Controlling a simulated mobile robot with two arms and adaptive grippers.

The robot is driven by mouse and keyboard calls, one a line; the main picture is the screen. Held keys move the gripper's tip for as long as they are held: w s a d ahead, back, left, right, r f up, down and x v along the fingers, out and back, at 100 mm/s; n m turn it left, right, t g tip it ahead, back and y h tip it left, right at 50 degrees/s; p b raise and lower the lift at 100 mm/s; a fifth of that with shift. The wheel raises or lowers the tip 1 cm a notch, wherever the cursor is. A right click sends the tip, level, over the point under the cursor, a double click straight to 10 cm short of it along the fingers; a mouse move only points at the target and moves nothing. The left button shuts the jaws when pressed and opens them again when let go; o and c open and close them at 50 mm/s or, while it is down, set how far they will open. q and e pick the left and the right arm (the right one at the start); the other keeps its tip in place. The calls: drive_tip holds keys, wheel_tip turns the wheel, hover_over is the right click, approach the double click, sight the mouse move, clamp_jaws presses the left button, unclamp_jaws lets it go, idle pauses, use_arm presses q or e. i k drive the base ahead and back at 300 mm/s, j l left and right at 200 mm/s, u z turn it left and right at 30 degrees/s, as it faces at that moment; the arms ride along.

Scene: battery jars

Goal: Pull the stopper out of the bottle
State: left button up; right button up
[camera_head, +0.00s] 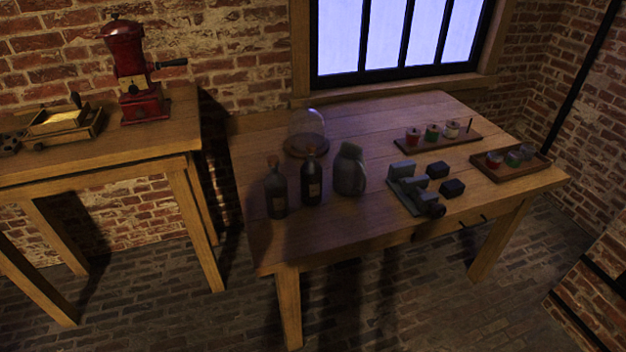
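Two dark bottles stand upright near the left front edge of the right-hand table. The left bottle (277,193) is greyish and has a brown stopper (273,161) in its neck. The right bottle (311,182) is darker, has a pale label, and also has a brown stopper (310,150) in its neck. I cannot tell which of the two the task means. Neither of my grippers is in view, and nothing touches the bottles.
The wooden table (385,131) also holds a grey jug (350,172) close to the bottles, a glass dome (307,124) behind them, a grey apparatus (404,190) with dark blocks, and two trays with small jars. A red grinder (128,65) stands on the left table.

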sight(311, 177)
drive_tip(key=i+l+u, duration=0.15)
drive_tip(key=l+u, duration=0.25)
drive_tip(key=l, duration=0.3)
drive_tip(key=l+u, duration=0.35)
drive_tip(key=l, duration=0.35)
drive_tip(key=i, duration=0.05)
